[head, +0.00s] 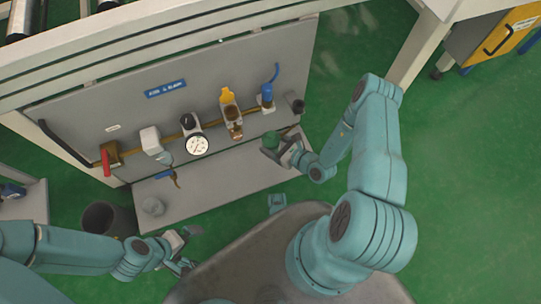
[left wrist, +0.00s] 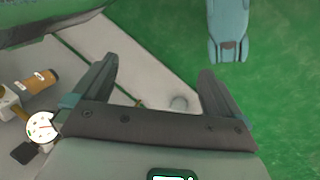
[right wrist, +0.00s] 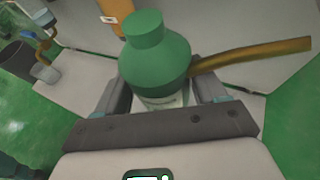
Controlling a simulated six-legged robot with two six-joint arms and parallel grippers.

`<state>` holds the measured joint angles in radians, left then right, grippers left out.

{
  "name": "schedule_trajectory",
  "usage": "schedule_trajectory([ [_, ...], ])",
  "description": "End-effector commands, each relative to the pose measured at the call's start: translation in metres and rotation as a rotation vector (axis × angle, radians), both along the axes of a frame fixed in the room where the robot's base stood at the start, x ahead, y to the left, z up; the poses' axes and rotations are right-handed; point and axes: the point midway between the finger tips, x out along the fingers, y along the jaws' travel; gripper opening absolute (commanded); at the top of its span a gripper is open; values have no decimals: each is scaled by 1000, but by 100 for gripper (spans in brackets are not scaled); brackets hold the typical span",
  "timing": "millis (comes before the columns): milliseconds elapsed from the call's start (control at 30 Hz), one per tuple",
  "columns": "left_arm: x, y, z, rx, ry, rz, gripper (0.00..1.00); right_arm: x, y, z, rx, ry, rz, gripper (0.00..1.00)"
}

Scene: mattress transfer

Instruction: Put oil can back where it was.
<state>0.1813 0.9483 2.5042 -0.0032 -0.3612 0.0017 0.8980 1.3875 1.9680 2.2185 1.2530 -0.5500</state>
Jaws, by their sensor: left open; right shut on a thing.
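The oil can is green with a capped top and a long brown spout. My right gripper (right wrist: 165,110) is shut on the oil can (right wrist: 155,55), whose spout points right in the right wrist view. In the head view the oil can (head: 270,141) is at the right part of the grey shelf below the panel, with my right gripper (head: 283,149) at it. I cannot tell whether its base touches the shelf. My left gripper (left wrist: 158,95) is open and empty; in the head view it (head: 190,248) is low on the left, apart from the shelf.
The grey panel (head: 75,125) carries a brass pipe with a red valve (head: 110,157), a gauge (head: 197,145) and other fittings above the shelf (head: 215,182). A grey cup (head: 152,206) stands at the shelf's left. A dark bin (head: 105,219) is on the floor beside it.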

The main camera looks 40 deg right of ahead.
Motion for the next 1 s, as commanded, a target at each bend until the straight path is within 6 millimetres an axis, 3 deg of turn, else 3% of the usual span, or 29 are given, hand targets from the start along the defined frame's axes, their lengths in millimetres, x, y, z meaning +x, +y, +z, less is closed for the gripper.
schedule_trajectory([
  [33, 2, 2, -15, 2, -3, 8, 100, -1, 0, -25, 1, 0, 0, 27],
  [100, 4, 4, -24, 3, -7, 15, 100, -2, 1, -46, 1, -1, 0, 27],
  [300, 9, 9, -45, 7, -16, 36, 100, -1, 2, -93, 2, -1, 1, 27],
  [567, 14, 11, -53, 9, -30, 43, 100, 2, 3, -113, 1, -2, 2, 27],
  [800, 27, 14, -74, 17, -72, 50, 100, 4, 3, -149, 1, -2, 2, 27],
  [1000, 28, 14, -71, 18, -76, 50, 100, 4, 3, -147, 1, -2, 2, 27],
])
